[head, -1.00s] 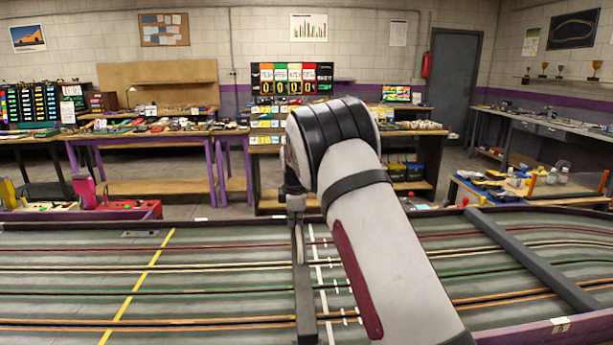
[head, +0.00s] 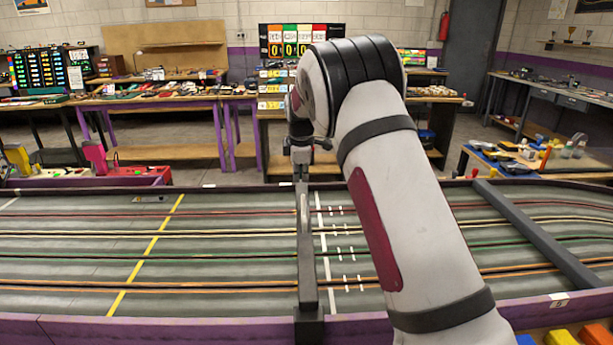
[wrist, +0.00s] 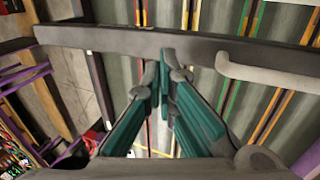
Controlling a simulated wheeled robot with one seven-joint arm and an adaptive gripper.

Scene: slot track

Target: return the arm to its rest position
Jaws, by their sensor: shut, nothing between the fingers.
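My arm (head: 385,190) reaches forward over the slot track (head: 80,265), its large joint high at the centre of the head view and its far end bent down. My gripper shows in the wrist view (wrist: 160,62) with its green-sided fingers together and nothing between them. Its fingertips appear close to a dark bar (wrist: 120,40) that spans the track; I cannot tell whether they touch. In the head view the gripper's fingers are small and hard to make out near the far end of that bar (head: 306,240).
A second dark bar (head: 535,235) crosses the track at the right. The purple track border (head: 200,328) runs along the front. Coloured blocks (head: 563,338) sit at the lower right. Cluttered workbenches (head: 165,98) stand behind the track.

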